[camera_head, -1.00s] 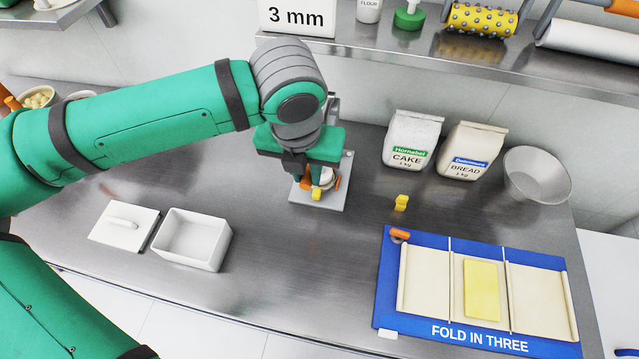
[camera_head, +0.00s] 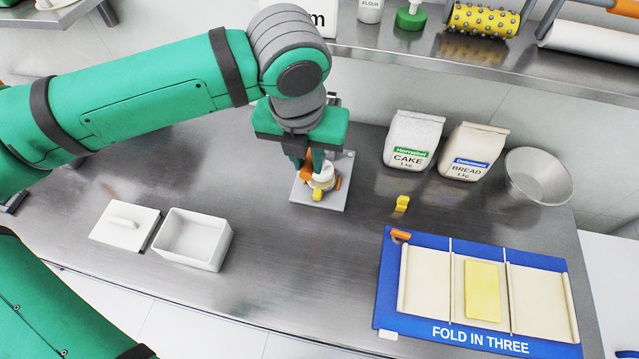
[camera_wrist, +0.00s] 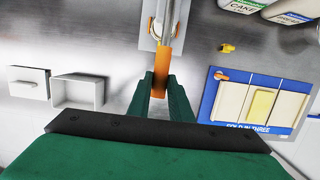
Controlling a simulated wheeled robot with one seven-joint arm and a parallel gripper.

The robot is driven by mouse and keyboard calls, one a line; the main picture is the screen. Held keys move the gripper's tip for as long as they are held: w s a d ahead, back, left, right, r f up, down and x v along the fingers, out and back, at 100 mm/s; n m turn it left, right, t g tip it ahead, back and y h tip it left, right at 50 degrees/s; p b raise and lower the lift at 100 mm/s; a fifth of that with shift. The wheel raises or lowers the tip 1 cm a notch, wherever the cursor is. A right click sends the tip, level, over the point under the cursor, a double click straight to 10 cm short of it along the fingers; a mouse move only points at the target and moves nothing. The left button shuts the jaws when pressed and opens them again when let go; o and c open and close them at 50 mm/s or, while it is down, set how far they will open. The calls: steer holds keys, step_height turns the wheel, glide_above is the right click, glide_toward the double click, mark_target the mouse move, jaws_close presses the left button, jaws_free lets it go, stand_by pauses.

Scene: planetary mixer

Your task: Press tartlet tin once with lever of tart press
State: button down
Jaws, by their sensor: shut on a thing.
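The tart press stands on the steel counter, with its grey base plate (camera_head: 328,203) partly below my gripper (camera_head: 313,160). My gripper is shut on the orange handle of the press lever (camera_wrist: 162,65), which sits between its green fingers in the wrist view. Part of the orange lever (camera_head: 305,163) also shows beside the fingers in the head view. A pale round part (camera_head: 324,178) shows on the press; I cannot tell whether it is the tartlet tin or the press head. A small yellow piece (camera_head: 317,194) is at the front of the plate.
A white box (camera_head: 194,238) and its lid (camera_head: 124,226) lie to the left. Flour bags (camera_head: 412,140) (camera_head: 470,150) and a bowl (camera_head: 538,176) stand at the back right. A small yellow object (camera_head: 402,203) and a blue folding mat (camera_head: 384,290) lie right of the press.

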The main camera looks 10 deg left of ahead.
steer(key=shift+w+r, duration=0.1)
steer(key=shift+r, duration=0.4)
steer(key=shift+r, duration=0.1)
steer(key=shift+w+r, duration=0.25)
steer(key=shift+r, duration=0.4)
steer(key=shift+w+r, duration=0.25)
steer(key=shift+r, duration=0.35)
steer(key=shift+a, duration=0.1)
steer(key=shift+r, duration=0.1)
steer(key=shift+w+r, duration=0.25)
steer(key=shift+r, duration=0.25)
steer(key=shift+w+r, duration=0.2)
steer(key=shift+r, duration=0.3)
steer(key=c, duration=1.5)
jaws_free()
steer(key=shift+s, duration=0.1)
